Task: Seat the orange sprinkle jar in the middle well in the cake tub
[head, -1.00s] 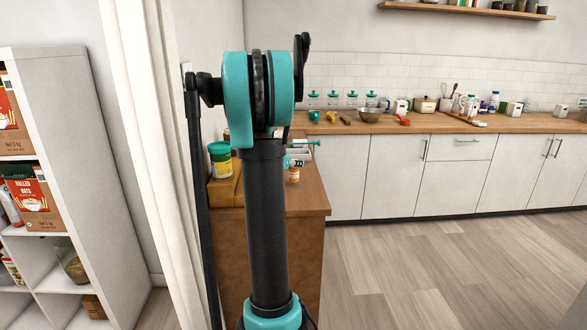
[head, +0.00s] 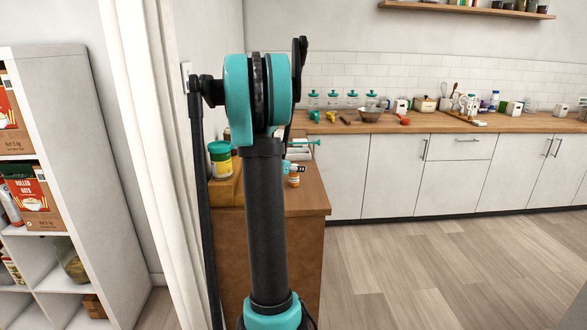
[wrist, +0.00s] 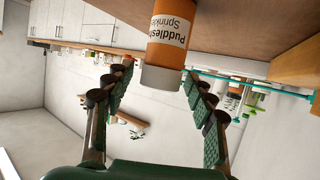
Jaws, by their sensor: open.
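The orange sprinkle jar (head: 294,182) stands on the small wooden counter, partly covered from above by my gripper (head: 297,168). In the wrist view, which is upside down, the jar (wrist: 172,30) shows its white label and pale grey cap. My gripper (wrist: 158,72) is open, with a finger to each side of the cap. The right finger overlaps the jar's edge in the picture; I cannot tell whether it touches. A pale box-like tub (head: 301,151) with a teal bar is just behind the jar, mostly hidden by my arm; its wells cannot be made out.
A white shelf (head: 70,250) and a curtain are at the left. The long back counter (head: 440,125) holds many kitchen items. The floor at right is clear.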

